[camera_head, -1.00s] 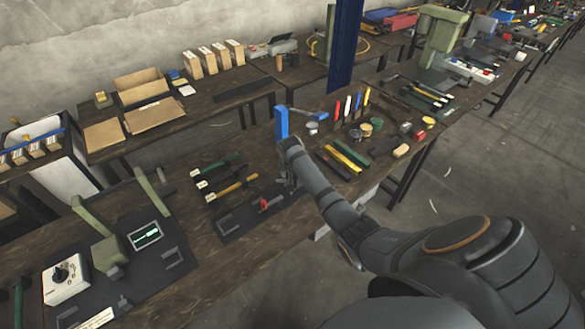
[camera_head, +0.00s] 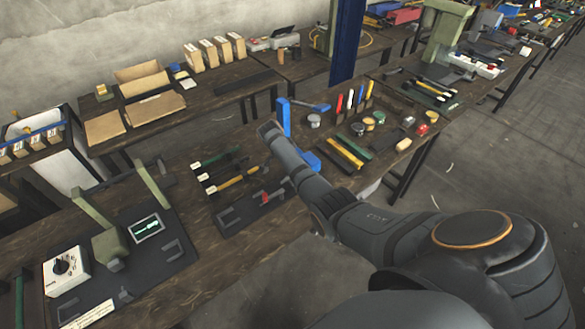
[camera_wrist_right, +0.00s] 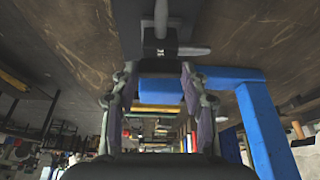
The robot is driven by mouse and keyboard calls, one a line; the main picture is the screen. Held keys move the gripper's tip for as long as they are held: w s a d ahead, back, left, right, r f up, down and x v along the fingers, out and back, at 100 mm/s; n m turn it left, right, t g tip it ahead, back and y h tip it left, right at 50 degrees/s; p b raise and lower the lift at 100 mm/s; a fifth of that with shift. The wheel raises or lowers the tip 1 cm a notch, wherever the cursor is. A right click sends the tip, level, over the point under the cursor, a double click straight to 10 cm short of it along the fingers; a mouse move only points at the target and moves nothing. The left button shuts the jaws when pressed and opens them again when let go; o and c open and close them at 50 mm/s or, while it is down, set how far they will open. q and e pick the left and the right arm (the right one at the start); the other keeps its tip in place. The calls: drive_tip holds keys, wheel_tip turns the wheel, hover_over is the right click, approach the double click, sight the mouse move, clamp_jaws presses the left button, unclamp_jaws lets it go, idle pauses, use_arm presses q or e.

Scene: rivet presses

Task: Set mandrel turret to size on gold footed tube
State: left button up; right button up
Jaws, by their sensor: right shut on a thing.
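My right arm reaches over the bench in the head view, and its gripper is hidden behind the forearm. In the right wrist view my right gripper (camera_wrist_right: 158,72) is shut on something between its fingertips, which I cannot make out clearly. A dark block with a white mark (camera_wrist_right: 160,42) and a grey rod stand just beyond the fingertips; I cannot tell whether this is the mandrel turret. A gold tube tool (camera_head: 238,180) with a pale end lies on the bench left of my arm. I cannot see its foot clearly. My left gripper is not in view.
A blue upright (camera_head: 283,117) stands behind my forearm; a blue frame (camera_wrist_right: 262,125) is close beside the gripper in the wrist view. Tins and coloured bars (camera_head: 345,150) lie to the right.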

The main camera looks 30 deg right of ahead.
drive_tip(key=shift+m, duration=0.5)
drive_tip(key=o, duration=1.2)
drive_tip(key=shift+c, duration=0.2)
drive_tip(key=v, duration=1.2)
drive_tip(key=shift+w, duration=0.2)
